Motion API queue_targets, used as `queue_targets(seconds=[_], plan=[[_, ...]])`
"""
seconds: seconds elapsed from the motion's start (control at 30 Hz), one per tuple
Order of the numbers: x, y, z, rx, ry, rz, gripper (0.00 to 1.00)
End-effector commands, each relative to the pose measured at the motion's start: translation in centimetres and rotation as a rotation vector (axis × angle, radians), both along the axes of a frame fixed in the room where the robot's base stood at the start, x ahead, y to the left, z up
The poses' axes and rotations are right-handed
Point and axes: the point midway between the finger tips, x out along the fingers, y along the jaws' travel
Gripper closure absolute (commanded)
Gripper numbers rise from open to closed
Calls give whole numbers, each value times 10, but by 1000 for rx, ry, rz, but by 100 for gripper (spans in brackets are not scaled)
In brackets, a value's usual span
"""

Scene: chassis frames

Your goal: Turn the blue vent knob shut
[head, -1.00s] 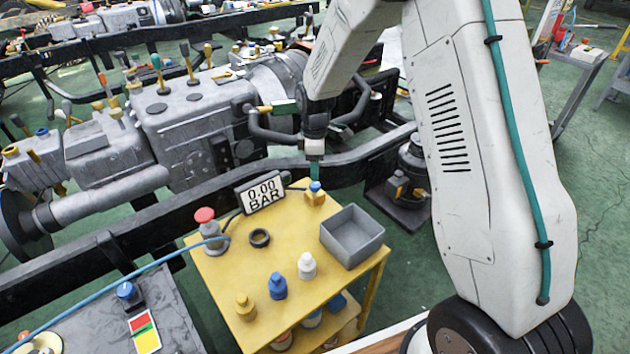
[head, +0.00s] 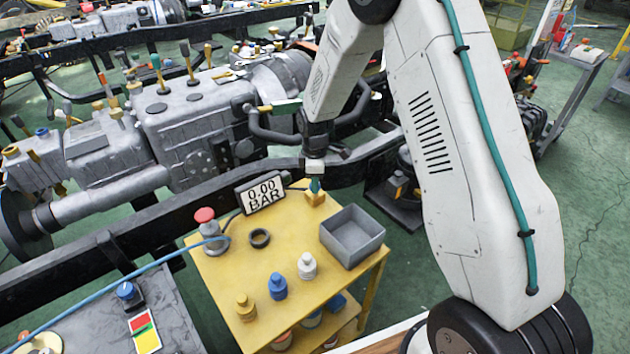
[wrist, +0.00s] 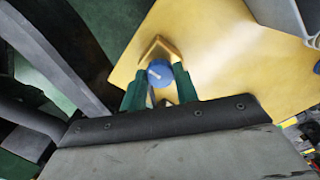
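The blue vent knob (wrist: 160,73) sits on a brass block (head: 315,199) at the back corner of the yellow table. A pale line marks its top. My gripper (head: 315,186) points down right over the block, and its teal fingers hide the knob in the head view. In the wrist view my gripper (wrist: 160,82) has one finger on each side of the knob. The fingers are apart, with a small gap seeming to show beside the knob; contact is hard to judge.
On the yellow table (head: 215,270) stand a gauge reading 0.00 BAR (head: 263,192), a red-topped button (head: 206,220), a black ring (head: 260,238), a grey bin (head: 352,236) and small brass, blue and white bottles (head: 277,286). A dark frame rail (head: 230,196) runs close behind.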

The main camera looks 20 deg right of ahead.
Motion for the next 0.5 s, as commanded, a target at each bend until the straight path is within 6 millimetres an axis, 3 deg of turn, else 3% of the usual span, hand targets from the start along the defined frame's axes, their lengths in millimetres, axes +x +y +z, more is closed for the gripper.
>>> queue_targets(seconds=[0.27,0.5], plan=[[1,0,0,1,-1,-38,93],[1,0,0,2,-1,-175,93]])
